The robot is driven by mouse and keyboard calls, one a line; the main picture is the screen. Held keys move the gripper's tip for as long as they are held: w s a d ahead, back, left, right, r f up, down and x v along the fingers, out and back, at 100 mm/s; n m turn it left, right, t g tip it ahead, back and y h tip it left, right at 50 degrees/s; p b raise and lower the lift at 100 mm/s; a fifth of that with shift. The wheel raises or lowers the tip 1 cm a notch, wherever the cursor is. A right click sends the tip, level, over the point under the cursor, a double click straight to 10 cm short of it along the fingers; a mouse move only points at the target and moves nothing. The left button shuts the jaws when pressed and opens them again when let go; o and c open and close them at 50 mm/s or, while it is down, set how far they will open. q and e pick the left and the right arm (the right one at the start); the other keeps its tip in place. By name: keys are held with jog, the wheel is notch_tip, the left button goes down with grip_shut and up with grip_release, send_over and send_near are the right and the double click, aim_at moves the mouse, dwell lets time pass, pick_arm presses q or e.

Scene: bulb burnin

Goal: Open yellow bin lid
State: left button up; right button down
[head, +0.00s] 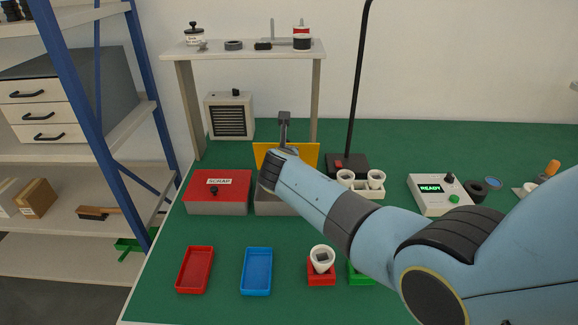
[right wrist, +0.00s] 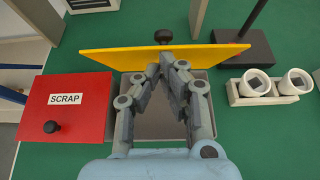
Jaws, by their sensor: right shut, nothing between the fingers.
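The yellow bin lid (head: 308,150) stands raised, close to upright, at the back of an open grey bin (head: 268,209). In the right wrist view the lid (right wrist: 105,60) spans the top centre, with its dark knob (right wrist: 163,36) at the upper edge and the bin's rim (right wrist: 205,75) below it. My right gripper (right wrist: 164,66) is shut and empty, its fingertips together in front of the lid's face; contact cannot be told. In the head view my right arm hides much of the bin. My left gripper is not in view.
A red SCRAP bin (head: 218,195) with its lid shut stands left of the grey bin. A holder with white cups (head: 361,190) and a black lamp base (head: 347,165) are to the right. Red (head: 195,270) and blue (head: 257,271) trays lie in front.

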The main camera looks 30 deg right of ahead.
jog(key=w, duration=0.1)
jog(key=d+r, duration=0.1)
jog(key=w, duration=0.1)
jog(key=shift+w+d+r+p, duration=0.3)
jog(key=shift+w+p, duration=0.05)
jog(key=shift+p, duration=0.05)
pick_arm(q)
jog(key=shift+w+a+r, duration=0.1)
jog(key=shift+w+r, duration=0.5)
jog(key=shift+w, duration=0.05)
pick_arm(e)
jog(key=shift+w, duration=0.15)
jog(key=shift+r, duration=0.1)
